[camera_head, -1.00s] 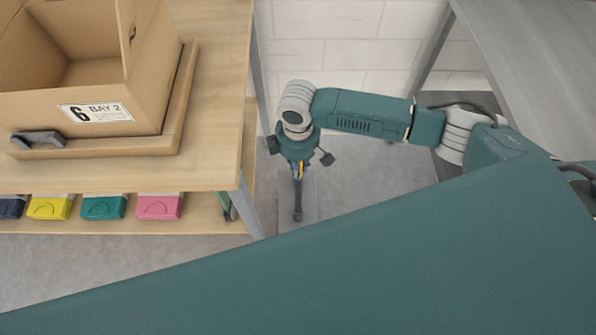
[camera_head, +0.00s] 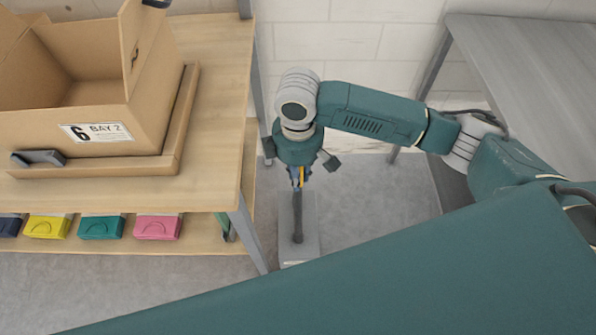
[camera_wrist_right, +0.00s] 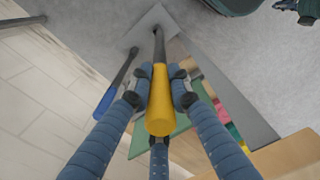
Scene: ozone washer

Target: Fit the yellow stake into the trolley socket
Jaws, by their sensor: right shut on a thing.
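My right gripper (camera_head: 298,172) is shut on the yellow stake (camera_wrist_right: 160,100). In the right wrist view its fingers close around the yellow handle, and a dark shaft runs from it toward a grey plate (camera_wrist_right: 152,24). A blue-handled stake (camera_wrist_right: 106,101) stands beside it, its dark shaft reaching the same plate. In the head view, only a sliver of yellow shows below the gripper, above the grey trolley base (camera_head: 309,248) on the floor. I cannot tell whether the yellow stake's tip is in a socket. My left gripper is not in view.
A wooden bench (camera_head: 215,150) with a cardboard box (camera_head: 100,148) stands left of my right gripper. Its lower shelf holds yellow, teal and pink bins (camera_head: 157,227). A grey table (camera_head: 530,75) is at the right. Open floor (camera_head: 375,190) lies between.

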